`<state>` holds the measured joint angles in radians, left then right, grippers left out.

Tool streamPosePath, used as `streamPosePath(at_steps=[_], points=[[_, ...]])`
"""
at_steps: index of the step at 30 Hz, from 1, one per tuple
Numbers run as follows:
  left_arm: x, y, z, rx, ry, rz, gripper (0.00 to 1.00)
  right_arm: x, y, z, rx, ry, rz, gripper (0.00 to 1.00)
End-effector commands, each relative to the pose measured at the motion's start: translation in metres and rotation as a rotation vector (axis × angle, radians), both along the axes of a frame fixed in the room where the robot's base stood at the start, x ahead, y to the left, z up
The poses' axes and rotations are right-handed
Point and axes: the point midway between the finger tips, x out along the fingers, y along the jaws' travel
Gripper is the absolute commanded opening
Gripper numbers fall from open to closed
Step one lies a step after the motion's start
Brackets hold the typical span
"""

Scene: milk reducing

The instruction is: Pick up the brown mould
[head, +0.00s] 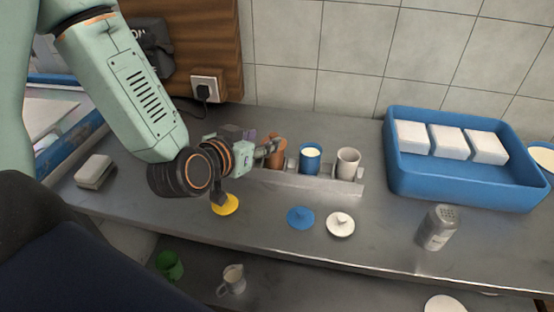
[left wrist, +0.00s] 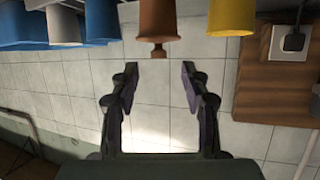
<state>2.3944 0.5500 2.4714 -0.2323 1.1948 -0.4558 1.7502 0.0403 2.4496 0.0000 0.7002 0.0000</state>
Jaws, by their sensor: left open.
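The brown mould (head: 276,160) stands in the grey rack at the back of the counter, left of a blue cup (head: 311,158) and a white cup (head: 348,162). In the head view my arm partly hides it. In the left wrist view the brown mould (left wrist: 159,20) is at the top middle, with a small brown knob towards my gripper. My left gripper (left wrist: 160,70) is open and empty, its fingers apart on either side of the knob's line and short of it. In the head view the left gripper (head: 268,150) is close to the mould. My right gripper is not in view.
A yellow cup (left wrist: 231,14) stands beside the mould. Yellow (head: 225,204), blue (head: 300,217) and white (head: 340,225) lids lie in front of the rack (head: 310,184). A blue tray (head: 460,188) with white blocks and a shaker (head: 437,228) are at the right.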

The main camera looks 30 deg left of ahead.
Motion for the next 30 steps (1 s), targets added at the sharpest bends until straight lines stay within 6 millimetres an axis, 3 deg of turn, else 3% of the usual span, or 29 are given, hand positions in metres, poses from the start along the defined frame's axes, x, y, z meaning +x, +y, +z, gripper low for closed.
streamPosePath(at_steps=[8,18,27,30], points=[[0.015,-0.003,-0.007,0.004,-0.001,-0.003,0.46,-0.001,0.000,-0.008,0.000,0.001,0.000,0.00],[0.054,-0.007,-0.022,0.002,-0.001,-0.002,0.46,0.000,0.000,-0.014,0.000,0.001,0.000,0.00],[0.059,-0.006,-0.023,0.000,-0.001,0.000,0.46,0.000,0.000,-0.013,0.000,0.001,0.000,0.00],[0.059,-0.006,-0.023,0.000,-0.001,0.000,0.39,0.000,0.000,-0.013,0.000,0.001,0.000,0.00]])
